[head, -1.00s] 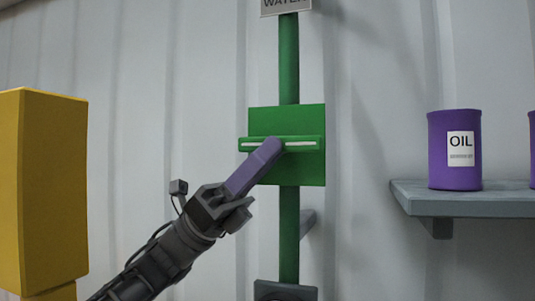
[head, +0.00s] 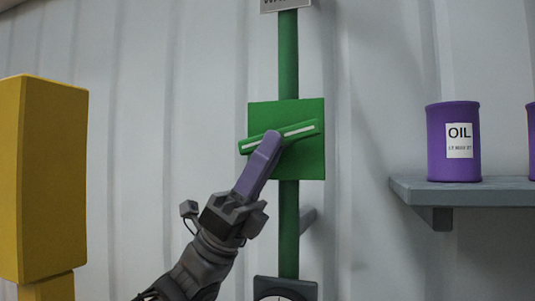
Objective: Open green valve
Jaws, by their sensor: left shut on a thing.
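The green valve is a square green plate (head: 312,165) on a vertical green pipe (head: 288,55), with a green handle (head: 304,130) that bears a white stripe. The handle is tilted, its left end lower than its right. My left gripper (head: 268,146) reaches up from below with its purple fingers at the left half of the handle. It is shut on the handle; the fingers hide part of it. My right gripper is not in view.
A yellow block-like post (head: 42,180) stands at the left. A grey shelf (head: 470,196) at the right bears a purple oil can (head: 453,145) and part of another. A gauge (head: 286,288) sits low on the pipe, and a label (head: 286,4) is at the top.

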